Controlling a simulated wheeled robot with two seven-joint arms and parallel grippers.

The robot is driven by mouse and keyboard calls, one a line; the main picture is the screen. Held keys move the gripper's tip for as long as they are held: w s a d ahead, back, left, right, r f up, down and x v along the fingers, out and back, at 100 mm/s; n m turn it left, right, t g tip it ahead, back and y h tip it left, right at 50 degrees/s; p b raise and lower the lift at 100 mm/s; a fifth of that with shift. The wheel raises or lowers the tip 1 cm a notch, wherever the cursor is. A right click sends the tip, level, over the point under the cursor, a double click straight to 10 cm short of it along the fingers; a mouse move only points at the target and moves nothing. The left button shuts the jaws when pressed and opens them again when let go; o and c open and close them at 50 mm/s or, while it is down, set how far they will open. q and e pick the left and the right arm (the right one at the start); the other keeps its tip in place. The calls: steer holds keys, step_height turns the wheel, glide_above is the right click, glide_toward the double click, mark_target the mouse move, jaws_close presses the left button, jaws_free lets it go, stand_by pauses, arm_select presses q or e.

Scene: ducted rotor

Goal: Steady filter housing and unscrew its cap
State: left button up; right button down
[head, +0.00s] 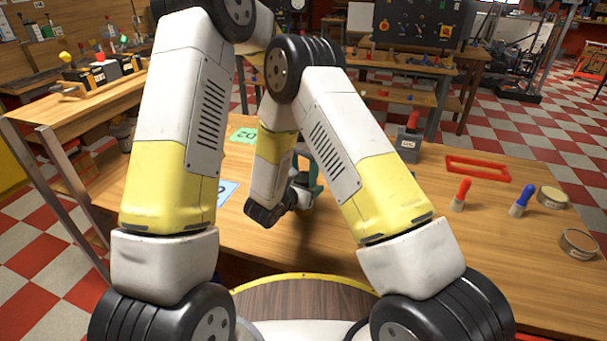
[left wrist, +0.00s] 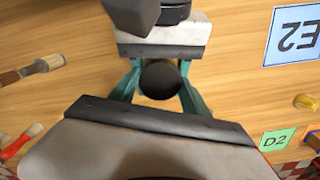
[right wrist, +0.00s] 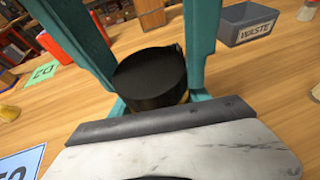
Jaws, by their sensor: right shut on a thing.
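The filter housing's black round cap (right wrist: 150,80) shows in the right wrist view, with a sliver of yellow below its right edge. The rest of the housing is hidden. The left wrist view shows the cap (left wrist: 160,78) from above. My left gripper (left wrist: 160,88) comes down over it, its teal fingers apart on either side; contact is unclear. Only some teal of it (head: 316,183) shows in the head view, behind my right arm. My right gripper (right wrist: 157,100) reaches in low from the near side and is shut on the housing beneath the cap.
A grey waste bin (head: 408,138), a red frame (head: 477,168), red-handled (head: 460,195) and blue-handled (head: 521,202) brushes and two tins stand to the right. A green D2 card (head: 243,135) and a blue E2 card (head: 226,191) lie to the left. My arms cover much of the table.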

arm_select(q)
steer(key=c, duration=0.4)
steer(key=o, duration=1.5)
steer(key=shift+r, duration=0.1)
step_height(320, 180, up, 8)
steer(key=shift+f, duration=0.2)
steer(key=shift+c, duration=0.6)
steer(key=shift+f, duration=3.95)
steer(key=c, duration=1.2)
steer(key=o, duration=1.3)
